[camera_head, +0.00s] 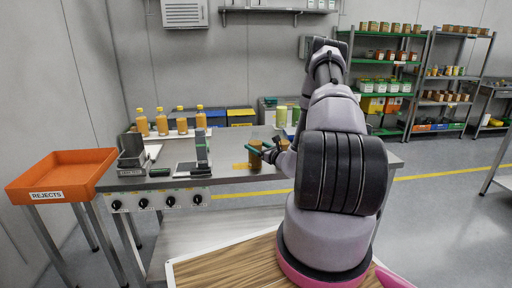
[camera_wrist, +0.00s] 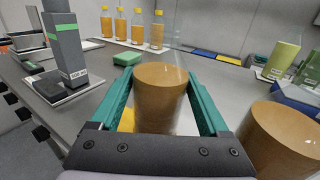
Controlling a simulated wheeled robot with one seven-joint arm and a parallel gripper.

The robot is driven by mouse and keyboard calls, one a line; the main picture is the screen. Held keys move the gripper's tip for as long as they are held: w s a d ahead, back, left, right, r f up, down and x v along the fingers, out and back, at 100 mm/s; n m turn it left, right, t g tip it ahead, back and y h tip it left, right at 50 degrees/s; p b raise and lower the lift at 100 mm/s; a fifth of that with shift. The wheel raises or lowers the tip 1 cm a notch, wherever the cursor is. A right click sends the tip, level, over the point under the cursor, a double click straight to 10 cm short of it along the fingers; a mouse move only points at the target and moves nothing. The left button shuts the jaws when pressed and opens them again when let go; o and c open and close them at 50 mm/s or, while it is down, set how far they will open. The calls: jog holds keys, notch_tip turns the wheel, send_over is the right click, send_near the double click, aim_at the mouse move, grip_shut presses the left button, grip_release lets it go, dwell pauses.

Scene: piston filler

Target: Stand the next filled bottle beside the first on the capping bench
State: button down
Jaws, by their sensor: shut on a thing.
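My gripper (camera_wrist: 165,95), with teal fingers, is shut on a clear bottle (camera_wrist: 160,95) with brown filling. The bottle is upright between the fingers, and its clear upper part shows faintly above the filling. I cannot tell whether its base touches the grey bench (camera_wrist: 90,92). A second brown-filled bottle (camera_wrist: 280,140) stands close by on the right in the wrist view, apart from the held one. In the head view, my gripper (camera_head: 266,148) and the held bottle (camera_head: 254,158) are over the bench (camera_head: 225,168), near a yellow mark (camera_head: 239,166), with my arm hiding part of the area.
Several yellow-capped bottles (camera_head: 162,122) stand on a white tray behind. Green containers (camera_wrist: 281,62) stand at the back right. An orange rejects tray (camera_head: 65,172) is at far left.

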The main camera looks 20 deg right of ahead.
jog(key=shift+f, duration=0.15)
grip_release()
